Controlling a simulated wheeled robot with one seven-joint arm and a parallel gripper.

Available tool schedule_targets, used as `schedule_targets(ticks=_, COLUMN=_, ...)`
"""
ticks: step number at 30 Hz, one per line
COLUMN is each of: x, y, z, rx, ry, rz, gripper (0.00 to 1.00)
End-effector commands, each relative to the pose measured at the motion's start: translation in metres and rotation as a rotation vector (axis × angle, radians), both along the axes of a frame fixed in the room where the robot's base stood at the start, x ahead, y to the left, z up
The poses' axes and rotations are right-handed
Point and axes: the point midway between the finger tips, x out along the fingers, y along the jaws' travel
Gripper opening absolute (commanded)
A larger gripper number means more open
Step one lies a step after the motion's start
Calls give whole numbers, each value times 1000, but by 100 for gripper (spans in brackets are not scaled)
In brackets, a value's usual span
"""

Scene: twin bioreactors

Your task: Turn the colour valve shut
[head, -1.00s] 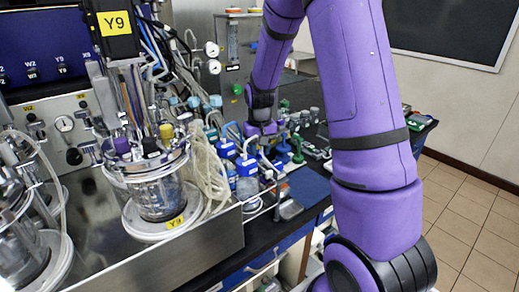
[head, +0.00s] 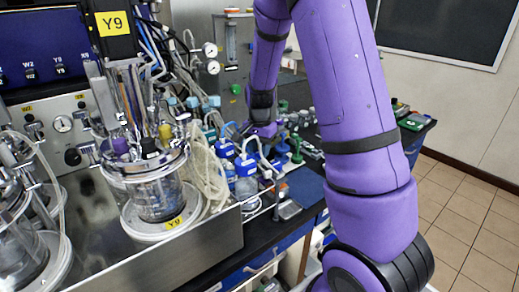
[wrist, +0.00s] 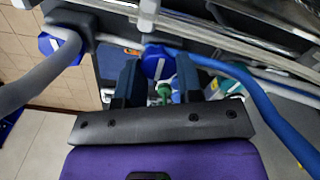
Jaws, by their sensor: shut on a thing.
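A blue round valve knob with a white stripe (wrist: 157,62) sits between the two dark fingers of my gripper (wrist: 159,74) in the wrist view. The fingers are closed on its two sides. A second blue knob with a white stripe (wrist: 58,44) is at the upper left, on a grey tube and apart from my gripper. In the head view the end of my arm is low among the tubing behind the blue-capped bottles (head: 245,167). My fingers and the held knob cannot be made out there.
A glass vessel labelled Y9 (head: 157,197) stands on a metal bench at the left. Blue tubing (wrist: 262,100) and grey tubing (wrist: 35,85) run close beside my gripper. Tiled floor (head: 470,215) is free at the right.

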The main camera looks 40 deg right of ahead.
Motion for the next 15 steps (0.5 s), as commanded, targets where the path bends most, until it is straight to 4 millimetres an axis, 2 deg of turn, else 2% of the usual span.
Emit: schedule_targets(ticks=15, x=1, y=-1, z=1, rx=-1, ry=-3, rz=-54, gripper=10)
